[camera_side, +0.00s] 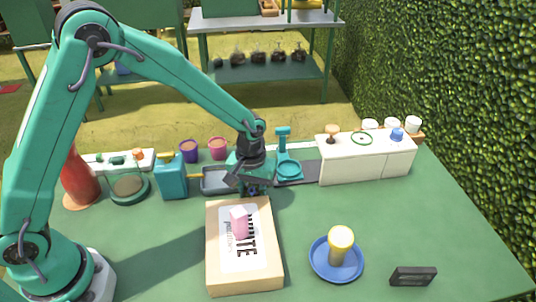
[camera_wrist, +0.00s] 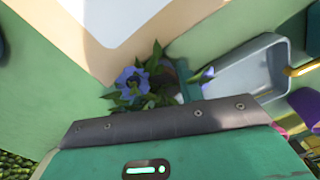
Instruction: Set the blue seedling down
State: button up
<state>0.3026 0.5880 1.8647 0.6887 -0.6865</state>
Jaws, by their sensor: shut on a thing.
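My gripper (camera_side: 252,187) points down behind the far edge of the cardboard box, and is shut on the blue seedling (camera_side: 254,193). In the side view the seedling is mostly hidden by the gripper, with only a bit of dark blue showing. In the wrist view the blue seedling (camera_wrist: 132,80) shows a blue-violet flower and green leaves just beyond the gripper's edge, near a corner of the box. A second pale violet bloom shows right of it. I cannot tell whether its base touches the table.
A grey tray (camera_side: 214,187) lies close left of my gripper, and a teal stand (camera_side: 288,167) behind right. The table's right side is mostly clear.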

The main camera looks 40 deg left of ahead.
jog(key=shift+f, duration=0.15)
jog(key=o, duration=1)
jog(key=shift+r, duration=0.2)
notch_tip(320, 180, up, 11)
jog(key=shift+f, duration=0.1)
jog(key=shift+r, duration=0.6)
